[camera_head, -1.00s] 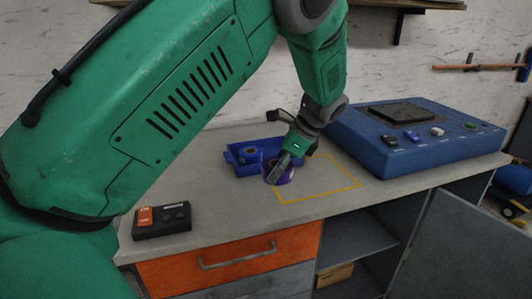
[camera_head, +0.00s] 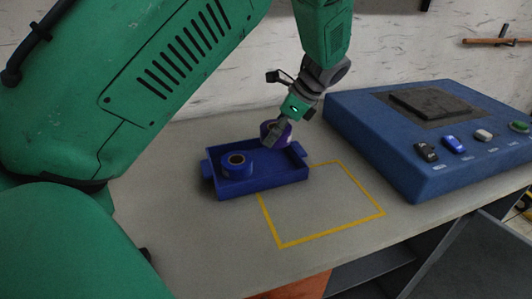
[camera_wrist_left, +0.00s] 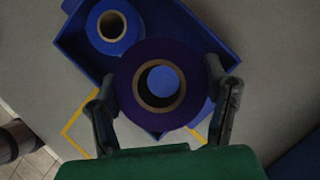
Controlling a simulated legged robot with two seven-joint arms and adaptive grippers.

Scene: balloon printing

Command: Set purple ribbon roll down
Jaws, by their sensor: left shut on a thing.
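The purple ribbon roll (camera_head: 283,134) is in my left gripper (camera_head: 270,139), at the right back part of the blue tray (camera_head: 262,184) in the head view. In the left wrist view the purple roll (camera_wrist_left: 127,75) sits between both fingers of my left gripper (camera_wrist_left: 162,95), with blue showing through its core. I cannot tell whether the roll touches the tray floor. A blue ribbon roll (camera_head: 237,165) stands in the left part of the tray and also shows in the left wrist view (camera_wrist_left: 111,27). My right gripper is not in view.
A yellow square outline (camera_head: 334,239) marks bare worktop right of the tray. A blue machine (camera_head: 400,165) with several buttons stands farther right. The white wall (camera_head: 220,75) is behind. The worktop in front of the tray is clear.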

